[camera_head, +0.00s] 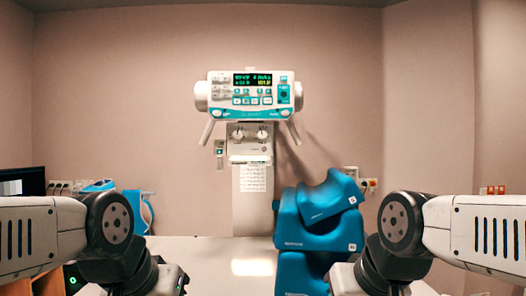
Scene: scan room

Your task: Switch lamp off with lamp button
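A white and teal X-ray head (254,95) hangs at the back centre, its panel facing me. It has a dark display with green digits and several small buttons below and beside it. The labels are too small to read, so I cannot tell which is the lamp button. A bright patch of light (253,267) shows on the white table (200,251) below the head. My left and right arms come in from the sides, well short of the panel. Their links bend down at the lower edge, and neither gripper shows.
Blue stacked cushions (318,235) stand at the right of the table, between my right arm and the head. A column (253,200) carries the head. A dark monitor (24,181) is at the left. The space straight in front of the panel is clear.

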